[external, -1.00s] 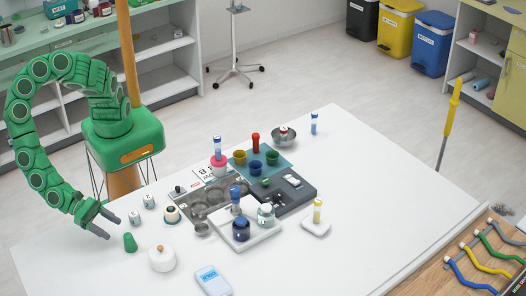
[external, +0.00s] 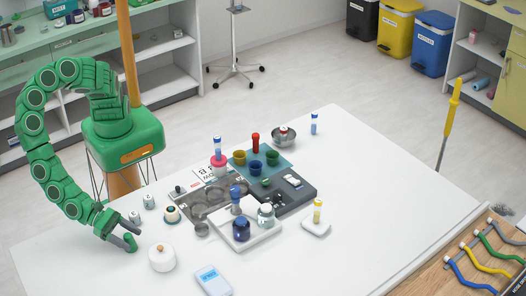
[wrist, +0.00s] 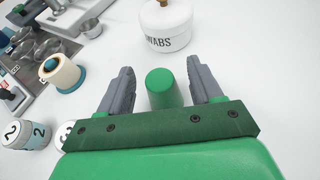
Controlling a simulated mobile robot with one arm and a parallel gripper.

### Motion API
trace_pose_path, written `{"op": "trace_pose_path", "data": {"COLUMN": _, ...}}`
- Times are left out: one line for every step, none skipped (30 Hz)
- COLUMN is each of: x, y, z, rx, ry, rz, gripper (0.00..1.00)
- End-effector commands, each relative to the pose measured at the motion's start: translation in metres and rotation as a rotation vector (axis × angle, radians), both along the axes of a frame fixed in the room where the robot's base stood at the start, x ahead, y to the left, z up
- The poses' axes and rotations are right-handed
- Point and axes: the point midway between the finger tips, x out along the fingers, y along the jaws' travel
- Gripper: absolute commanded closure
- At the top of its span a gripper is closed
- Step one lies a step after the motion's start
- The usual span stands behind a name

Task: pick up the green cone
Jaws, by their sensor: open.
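The green cone (wrist: 163,88) stands on the white table between the two grey fingers of my gripper (wrist: 161,85) in the wrist view. The fingers are open, with a gap on each side of the cone.
A white swabs jar (wrist: 166,25) stands just beyond the cone; it also shows in the external view (external: 162,258). Numbered white cylinders (wrist: 30,135) and a cream spool (wrist: 61,73) stand left in the wrist view. The table (external: 80,262) is bare at the front left.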

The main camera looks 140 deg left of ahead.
Motion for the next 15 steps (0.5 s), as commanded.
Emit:
{"op": "trace_pose_path", "data": {"x": 0.0011, "y": 0.0010, "z": -0.0006, "rx": 0.000, "ry": 0.000, "rz": 0.000, "gripper": 0.35}}
{"op": "trace_pose_path", "data": {"x": 0.0015, "y": 0.0010, "z": -0.0008, "rx": 0.000, "ry": 0.000, "rz": 0.000, "gripper": 0.35}}
{"op": "trace_pose_path", "data": {"x": 0.0017, "y": 0.0010, "z": -0.0009, "rx": 0.000, "ry": 0.000, "rz": 0.000, "gripper": 0.35}}
{"op": "trace_pose_path", "data": {"x": 0.0017, "y": 0.0010, "z": -0.0009, "rx": 0.001, "ry": 0.001, "rz": 0.000, "gripper": 0.35}}
{"op": "trace_pose_path", "data": {"x": 0.0016, "y": 0.0009, "z": -0.0010, "rx": 0.000, "ry": 0.000, "rz": -0.001, "gripper": 0.35}}
{"op": "trace_pose_path", "data": {"x": 0.0017, "y": 0.0009, "z": -0.0009, "rx": 0.000, "ry": 0.000, "rz": 0.000, "gripper": 0.35}}
{"op": "trace_pose_path", "data": {"x": 0.0016, "y": 0.0008, "z": -0.0009, "rx": 0.000, "ry": 0.000, "rz": -0.001, "gripper": 0.35}}
{"op": "trace_pose_path", "data": {"x": 0.0016, "y": 0.0007, "z": -0.0010, "rx": -0.001, "ry": 0.001, "rz": -0.001, "gripper": 0.35}}
{"op": "trace_pose_path", "data": {"x": 0.0015, "y": 0.0007, "z": -0.0010, "rx": -0.001, "ry": 0.001, "rz": -0.001, "gripper": 0.38}}
{"op": "trace_pose_path", "data": {"x": 0.0015, "y": 0.0007, "z": -0.0011, "rx": -0.001, "ry": 0.001, "rz": -0.001, "gripper": 0.43}}
{"op": "trace_pose_path", "data": {"x": 0.0015, "y": 0.0007, "z": -0.0011, "rx": -0.001, "ry": 0.001, "rz": -0.001, "gripper": 0.47}}
{"op": "trace_pose_path", "data": {"x": 0.0015, "y": 0.0005, "z": -0.0011, "rx": -0.001, "ry": 0.001, "rz": -0.001, "gripper": 0.53}}
{"op": "trace_pose_path", "data": {"x": 0.0015, "y": 0.0005, "z": -0.0011, "rx": -0.001, "ry": 0.001, "rz": -0.001, "gripper": 0.58}}
{"op": "trace_pose_path", "data": {"x": 0.0015, "y": 0.0005, "z": -0.0011, "rx": -0.001, "ry": 0.001, "rz": -0.001, "gripper": 0.63}}
{"op": "trace_pose_path", "data": {"x": 0.0015, "y": 0.0005, "z": -0.0011, "rx": -0.001, "ry": 0.001, "rz": -0.001, "gripper": 0.69}}
